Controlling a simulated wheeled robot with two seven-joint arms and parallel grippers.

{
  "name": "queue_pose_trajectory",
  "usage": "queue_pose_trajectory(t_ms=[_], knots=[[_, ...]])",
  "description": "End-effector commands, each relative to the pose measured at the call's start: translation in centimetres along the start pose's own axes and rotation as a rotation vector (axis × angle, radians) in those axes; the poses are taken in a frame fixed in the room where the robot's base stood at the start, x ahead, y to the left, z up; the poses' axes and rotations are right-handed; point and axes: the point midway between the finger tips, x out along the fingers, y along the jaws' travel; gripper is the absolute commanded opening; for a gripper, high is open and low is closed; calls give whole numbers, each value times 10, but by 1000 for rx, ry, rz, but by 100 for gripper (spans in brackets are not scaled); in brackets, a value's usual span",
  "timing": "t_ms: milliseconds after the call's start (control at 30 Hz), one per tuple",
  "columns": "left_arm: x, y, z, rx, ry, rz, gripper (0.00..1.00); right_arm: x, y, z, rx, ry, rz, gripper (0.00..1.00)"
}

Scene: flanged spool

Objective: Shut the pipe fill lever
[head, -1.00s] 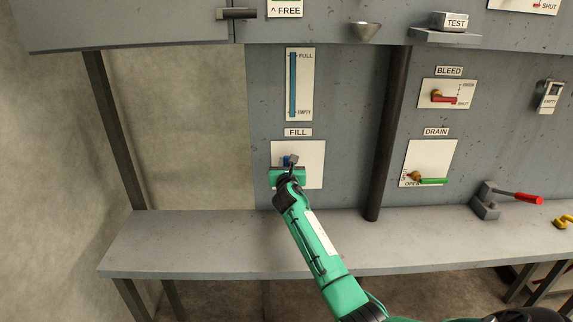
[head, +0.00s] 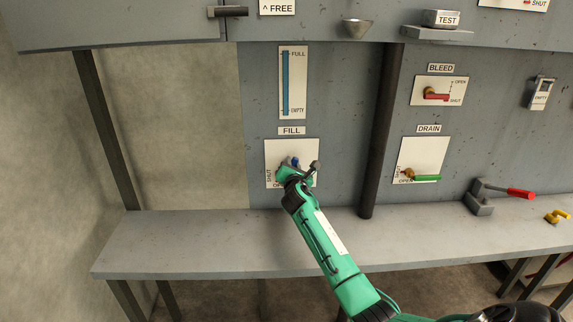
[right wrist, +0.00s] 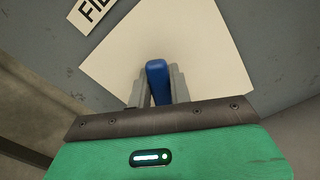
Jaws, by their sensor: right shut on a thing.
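The fill lever has a blue handle (right wrist: 157,80), seen in the right wrist view between the two grey fingers of my right gripper (right wrist: 160,88), which is shut on it. In the head view the blue handle (head: 295,161) shows just above my right gripper (head: 294,166), in front of the white fill plate (head: 309,149). The gripper hides the lever's pivot and most of the plate's lower text; SHUT is readable at the plate's left side. The FILL label (head: 292,131) is above the plate. My left gripper is not in view.
A blue level gauge (head: 286,83) is above the fill plate. A dark vertical pipe (head: 379,140) stands to the right, then the red bleed lever (head: 437,96) and green drain lever (head: 427,178). A grey bench (head: 230,240) runs below; its left part is clear.

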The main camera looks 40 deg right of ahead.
Motion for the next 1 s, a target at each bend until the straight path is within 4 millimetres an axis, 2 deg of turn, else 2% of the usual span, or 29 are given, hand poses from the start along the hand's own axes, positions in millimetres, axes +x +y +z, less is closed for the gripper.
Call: queue_pose_trajectory(t_ms=[600, 900, 1000], knots=[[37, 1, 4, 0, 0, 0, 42, 0, -50, -18, 586, 0, -2, 0], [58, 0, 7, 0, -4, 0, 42, 0, -66, -32, 844, 0, -2, 0], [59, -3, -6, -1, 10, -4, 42, 0, -69, -36, 911, -1, -2, 0]])
